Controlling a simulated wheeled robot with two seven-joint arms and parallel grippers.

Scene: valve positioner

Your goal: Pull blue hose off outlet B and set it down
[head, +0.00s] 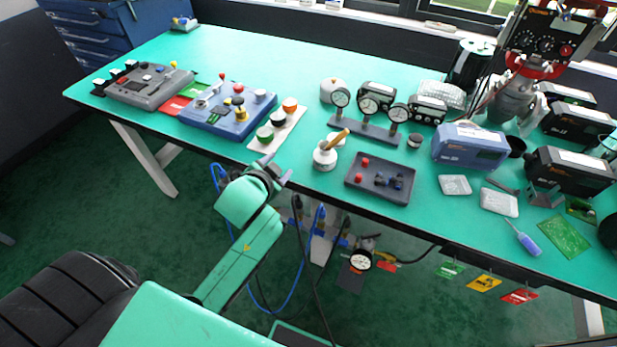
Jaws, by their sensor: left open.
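A blue hose (299,275) hangs in a loop below the table's front edge, beside the fittings and round gauge (360,260) there. A blue length also shows left of my left gripper, partly hidden behind my arm. I cannot make out a label for outlet B or see clearly where the hose ends attach. The black positioner (541,36) with knobs stands on a red bracket at the back right. My left gripper (279,166) is open and empty at the table's front edge, near the white tray of buttons. My right gripper is not in view.
The green table (300,75) holds a blue control box (228,112), a gauge stand (368,130), a dark tray (380,180) and several instruments at right. Coloured tags (484,283) hang from the front edge. The table's back middle is clear. A black seat (70,305) stands at lower left.

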